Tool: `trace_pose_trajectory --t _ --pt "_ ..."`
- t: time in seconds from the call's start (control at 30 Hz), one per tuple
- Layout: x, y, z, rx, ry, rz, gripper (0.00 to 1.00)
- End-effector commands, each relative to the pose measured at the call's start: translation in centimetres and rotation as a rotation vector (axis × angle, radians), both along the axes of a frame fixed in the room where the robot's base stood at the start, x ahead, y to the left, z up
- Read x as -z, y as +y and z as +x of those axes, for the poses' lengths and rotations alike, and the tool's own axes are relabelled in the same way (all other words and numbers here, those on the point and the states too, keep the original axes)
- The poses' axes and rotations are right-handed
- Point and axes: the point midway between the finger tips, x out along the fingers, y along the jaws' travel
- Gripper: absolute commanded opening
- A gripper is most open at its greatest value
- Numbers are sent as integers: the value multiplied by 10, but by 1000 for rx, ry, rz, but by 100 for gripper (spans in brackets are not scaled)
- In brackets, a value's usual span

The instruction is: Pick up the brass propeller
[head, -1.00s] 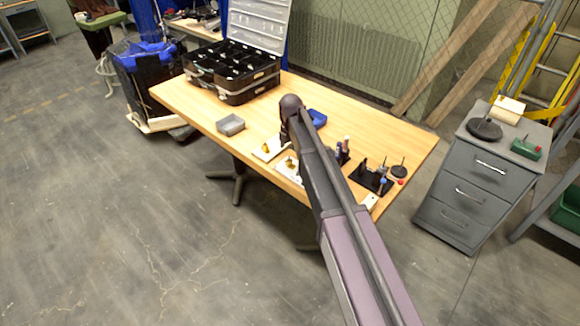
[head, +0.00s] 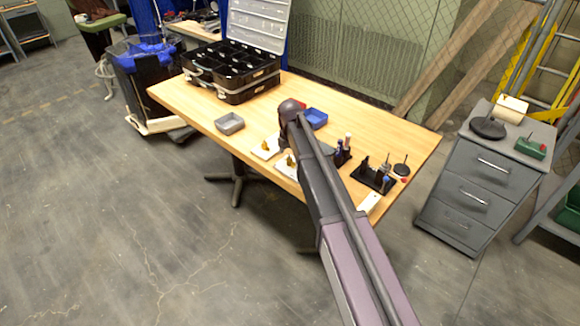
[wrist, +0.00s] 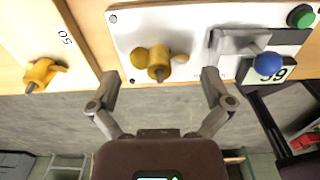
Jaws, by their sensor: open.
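Two brass-coloured propellers show in the wrist view, each on its own white board. One propeller (wrist: 157,62) stands on a board between my fingertips, just beyond them. The other propeller (wrist: 43,74) is on a board marked 50, left of my gripper. They are small in the head view, one to the left (head: 266,143) and one near the table's front edge (head: 290,161). My gripper (wrist: 158,82) is open and empty, its fingers apart on either side of the nearer propeller. In the head view my arm hides the gripper.
On the wooden table (head: 195,103) are a black compartment case (head: 232,72), a grey tray (head: 230,124), a blue bin (head: 315,117) and a black tool holder (head: 372,177). A blue knob (wrist: 268,64) and green button (wrist: 300,16) lie right of the gripper. A drawer cabinet (head: 480,185) stands right.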

Motion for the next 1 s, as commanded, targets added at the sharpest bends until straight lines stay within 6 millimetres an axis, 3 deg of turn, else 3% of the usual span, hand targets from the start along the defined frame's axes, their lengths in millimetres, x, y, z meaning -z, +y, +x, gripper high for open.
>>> trace_pose_trajectory --t 0.2,0.87,1.0 --pt "13 0 0 0 0 0 100" --pt "13 0 0 0 0 0 100" --pt "13 0 0 -1 0 0 58"
